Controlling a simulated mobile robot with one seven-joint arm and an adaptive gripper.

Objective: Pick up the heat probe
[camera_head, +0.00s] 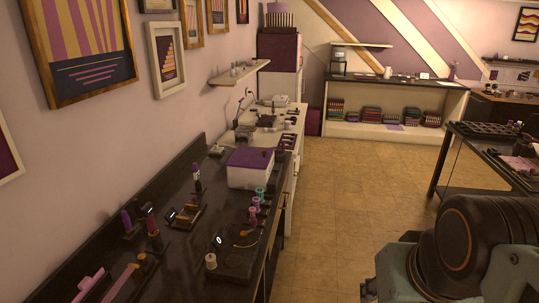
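I cannot tell for sure which item is the heat probe; the small tools on the dark bench (170,262) at the left are too small to identify. Slim upright items there include a dark one with a purple band (197,178), a purple-topped one (127,222) and a dark red one (153,232). A thin curved orange cable or wire (246,243) lies on a dark pad near the bench's front edge. Part of my arm fills the lower right corner, away from the bench. My gripper's fingertips do not show.
A white box with a purple lid (250,167) stands at the bench's far end. Small coloured spools (253,216) stand near the front edge. A lighter, cluttered counter (262,125) continues behind. A dark table (500,150) stands at right. The tiled floor (345,185) between is clear.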

